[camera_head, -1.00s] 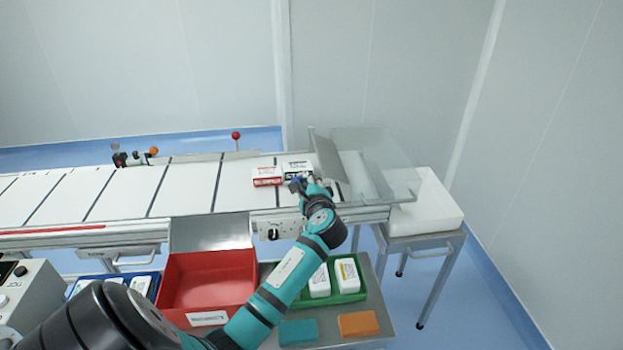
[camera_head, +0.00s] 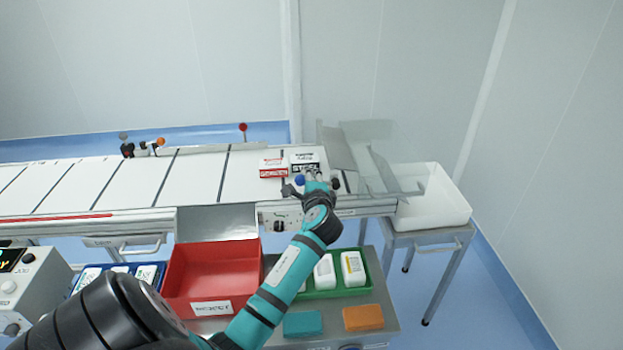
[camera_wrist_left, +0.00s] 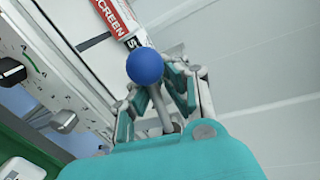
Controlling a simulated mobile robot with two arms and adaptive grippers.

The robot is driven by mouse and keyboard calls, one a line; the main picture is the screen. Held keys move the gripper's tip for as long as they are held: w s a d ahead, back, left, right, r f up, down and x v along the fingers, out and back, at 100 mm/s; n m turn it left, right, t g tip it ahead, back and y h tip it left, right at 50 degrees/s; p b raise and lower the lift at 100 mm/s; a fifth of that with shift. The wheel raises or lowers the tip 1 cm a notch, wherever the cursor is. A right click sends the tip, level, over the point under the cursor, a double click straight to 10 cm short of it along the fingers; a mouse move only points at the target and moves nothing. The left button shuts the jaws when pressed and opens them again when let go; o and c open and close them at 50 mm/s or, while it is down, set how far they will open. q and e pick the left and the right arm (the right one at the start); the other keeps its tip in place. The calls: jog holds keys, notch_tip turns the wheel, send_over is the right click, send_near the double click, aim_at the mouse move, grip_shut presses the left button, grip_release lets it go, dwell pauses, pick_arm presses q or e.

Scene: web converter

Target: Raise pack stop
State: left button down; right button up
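A blue ball knob (camera_head: 300,182) on a thin grey rod stands at the near edge of the conveyor, below two cartons. It also shows in the left wrist view (camera_wrist_left: 145,66). My left gripper (camera_head: 312,187) is at the knob with its fingers spread. In the left wrist view, the fingers (camera_wrist_left: 152,102) stand on either side of the rod, with gaps visible. A grey tilted plate (camera_head: 337,147) stands at the belt's right end; I cannot tell whether it is the pack stop. My right gripper is out of view.
A red-white carton (camera_head: 272,168) and a black-white carton (camera_head: 305,165) sit on the belt (camera_head: 120,187). Clear guards (camera_head: 385,170) and a white bin (camera_head: 435,205) are at right. A red bin (camera_head: 212,275) and green tray (camera_head: 320,294) lie in front.

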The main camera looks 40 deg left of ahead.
pick_arm(q)
jog(key=c, duration=2)
grip_release()
jog(key=shift+s+d+f, duration=0.1)
jog(key=shift+s+f, duration=0.05)
jog(key=shift+f, duration=0.35)
jog(key=shift+s+f, duration=0.15)
jog(key=shift+f, duration=0.3)
jog(key=shift+o, duration=1.3)
jog(key=shift+s+r, duration=0.1)
jog(key=shift+s, duration=0.05)
jog(key=o, duration=0.4)
jog(key=shift+s+d+r, duration=0.1)
jog(key=shift+s+r, duration=0.2)
jog(key=shift+s, duration=0.05)
jog(key=shift+o, duration=1.7)
jog(key=shift+w+r, duration=0.1)
jog(key=shift+r, duration=0.1)
jog(key=v, duration=1.1)
jog(key=shift+s+d+r, duration=0.15)
jog(key=shift+s+d, duration=0.1)
